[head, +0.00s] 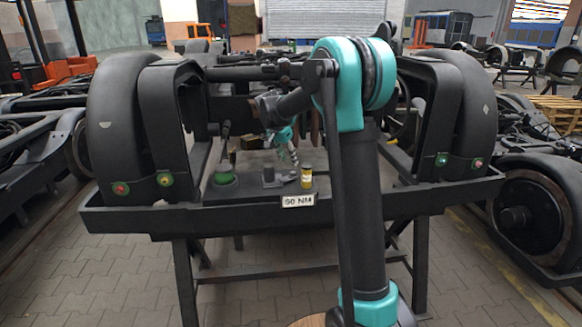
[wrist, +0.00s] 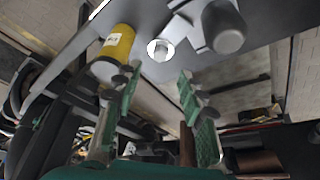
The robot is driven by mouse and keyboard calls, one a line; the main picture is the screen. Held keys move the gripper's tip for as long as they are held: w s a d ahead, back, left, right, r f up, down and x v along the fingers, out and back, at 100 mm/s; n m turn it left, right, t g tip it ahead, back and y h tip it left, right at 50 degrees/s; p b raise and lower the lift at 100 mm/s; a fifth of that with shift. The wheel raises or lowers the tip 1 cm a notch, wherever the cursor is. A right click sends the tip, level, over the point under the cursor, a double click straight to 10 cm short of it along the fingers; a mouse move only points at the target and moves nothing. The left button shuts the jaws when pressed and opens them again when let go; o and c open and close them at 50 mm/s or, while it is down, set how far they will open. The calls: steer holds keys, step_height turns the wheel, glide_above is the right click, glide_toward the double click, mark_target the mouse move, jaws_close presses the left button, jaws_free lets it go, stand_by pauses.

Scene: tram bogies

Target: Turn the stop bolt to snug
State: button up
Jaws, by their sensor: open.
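The likely stop bolt (wrist: 160,49) shows in the wrist view as a pale, bright round head on the grey plate, between a yellow cylinder and a dark rounded post. In the head view I cannot make it out clearly near my gripper (head: 292,157). In the wrist view my gripper (wrist: 158,82) is open, with its two green-padded fingers apart and nothing between them. The bolt head lies beyond the fingertips, roughly in line with the gap, and does not look touched. How far the bolt is turned cannot be seen.
The yellow cylinder (head: 306,177) stands right of my gripper, above a "90 NM" label (head: 298,201). A dark post (head: 268,175) and a green round part (head: 225,174) stand to the left. Large dark wheels (head: 112,130) flank the bogie frame. The paved floor in front is clear.

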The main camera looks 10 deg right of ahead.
steer(key=v, duration=0.5)
steer(key=shift+r, duration=0.1)
steer(key=s+d+f+n+y, duration=0.1)
steer(key=s+f, duration=0.5)
steer(key=s, duration=0.6)
steer(key=s+d+f+n+y, duration=0.1)
steer(key=s+d+f+n, duration=0.3)
steer(key=s, duration=0.9)
steer(key=s+d+f+n+t+y, duration=0.1)
steer(key=s+f+n, duration=0.3)
steer(key=s+f, duration=0.5)
steer(key=s+d, duration=0.1)
steer(key=s, duration=0.3)
steer(key=shift+d, duration=0.3)
steer(key=shift+w, duration=0.1)
steer(key=shift+c, duration=0.9)
